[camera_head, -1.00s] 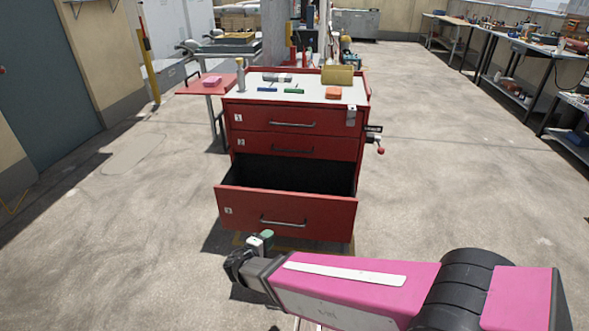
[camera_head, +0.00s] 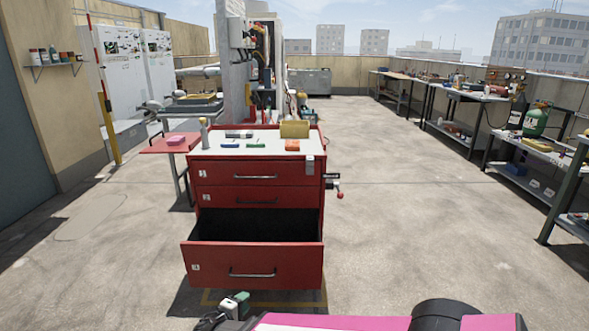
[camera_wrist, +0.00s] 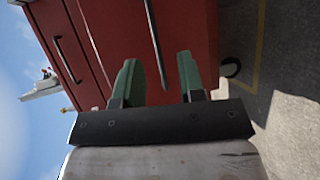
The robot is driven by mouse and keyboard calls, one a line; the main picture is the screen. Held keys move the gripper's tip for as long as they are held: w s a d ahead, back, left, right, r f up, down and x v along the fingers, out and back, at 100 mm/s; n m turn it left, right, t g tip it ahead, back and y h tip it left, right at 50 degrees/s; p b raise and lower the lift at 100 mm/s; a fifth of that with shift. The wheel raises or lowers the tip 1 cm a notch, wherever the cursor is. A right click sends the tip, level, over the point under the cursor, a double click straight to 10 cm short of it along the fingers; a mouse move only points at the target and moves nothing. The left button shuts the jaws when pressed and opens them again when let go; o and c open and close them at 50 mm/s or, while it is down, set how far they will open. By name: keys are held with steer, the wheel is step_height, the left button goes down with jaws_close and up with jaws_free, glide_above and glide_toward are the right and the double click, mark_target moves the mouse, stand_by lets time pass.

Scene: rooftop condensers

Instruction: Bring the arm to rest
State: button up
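My gripper (camera_wrist: 160,80) has two green fingers, apart with nothing between them in the wrist view. In the head view the gripper (camera_head: 236,304) shows at the bottom edge, in front of the red tool cabinet (camera_head: 312,190). My pink arm is mostly cut off by the frame's bottom. The cabinet's bottom drawer (camera_head: 252,266) is pulled out and its visible inside is dark. The two upper drawers are shut. In the wrist view the drawer's red front (camera_wrist: 190,35) lies beyond the fingers; I cannot tell the exact gap.
Small tools lie on the cabinet's white top (camera_head: 220,140). A crank handle (camera_head: 334,186) sticks out at its right. A red side table (camera_head: 160,148) stands at left. Workbenches (camera_head: 455,97) line the right wall. The concrete floor right of the cabinet is clear.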

steer(key=w+d+r+m+g+y, duration=0.2)
steer(key=d+r+m+g, duration=0.1)
steer(key=d, duration=0.9)
steer(key=w+d+r+m+g+y, duration=0.2)
steer(key=d+m+g, duration=0.3)
steer(key=d, duration=0.7)
steer(key=w+d+r+m+g+y, duration=0.3)
steer(key=d+r+m+g, duration=0.1)
steer(key=d, duration=0.9)
steer(key=shift+w+m+g, duration=0.2)
steer(key=shift+m+g, duration=0.4)
steer(key=shift+g, duration=0.1)
